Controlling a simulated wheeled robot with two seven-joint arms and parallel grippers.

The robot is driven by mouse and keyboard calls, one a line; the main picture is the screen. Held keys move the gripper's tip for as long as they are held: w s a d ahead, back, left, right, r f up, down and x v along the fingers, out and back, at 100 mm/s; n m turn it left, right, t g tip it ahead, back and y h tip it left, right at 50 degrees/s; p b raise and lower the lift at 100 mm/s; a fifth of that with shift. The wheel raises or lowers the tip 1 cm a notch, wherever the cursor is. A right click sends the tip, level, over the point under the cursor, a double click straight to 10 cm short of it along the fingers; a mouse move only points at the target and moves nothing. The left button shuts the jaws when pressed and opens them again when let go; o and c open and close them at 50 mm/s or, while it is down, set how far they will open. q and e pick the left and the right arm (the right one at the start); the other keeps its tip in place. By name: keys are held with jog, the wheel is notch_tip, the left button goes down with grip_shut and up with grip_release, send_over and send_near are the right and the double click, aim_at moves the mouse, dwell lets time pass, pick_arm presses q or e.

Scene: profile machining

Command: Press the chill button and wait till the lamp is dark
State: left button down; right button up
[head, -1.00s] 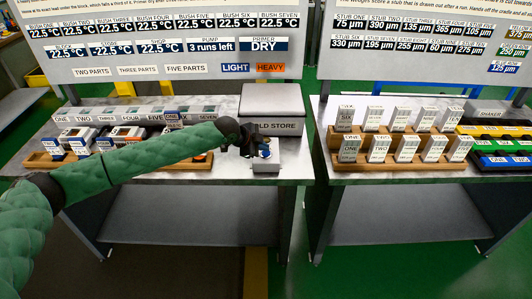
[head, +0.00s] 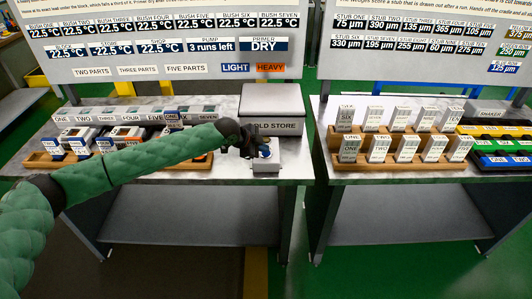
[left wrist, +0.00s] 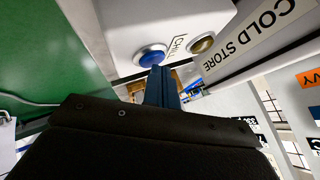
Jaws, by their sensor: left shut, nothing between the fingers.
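The chill button is a round blue button (left wrist: 151,57) on a light box marked CHILL (left wrist: 135,22); in the head view the box (head: 266,166) stands at the table's front, before the cold store. The lamp (left wrist: 203,44), a dull amber-brown dome beside the button, shows no clear glow. My left gripper (head: 259,151) is over the box in the head view. In the left wrist view its shut fingers (left wrist: 161,73) point at the button, their tips at its near edge; whether they press it I cannot tell. My right gripper is not in view.
The cold store (head: 272,110) is a grey lidded box behind the button box. A wooden rack (head: 190,163) with several small blocks lies left, under my left forearm. A second table (head: 325,176) at right holds stub blocks and coloured trays. A sign board (head: 160,85) stands behind.

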aim_at(263, 154)
pick_arm(q)
jog(key=shift+f, duration=0.2)
dwell(0.4)
jog(key=shift+r+p, duration=0.55)
jog(key=shift+r, duration=0.35)
jog(key=shift+r+p, duration=1.55)
jog(key=shift+r, duration=1)
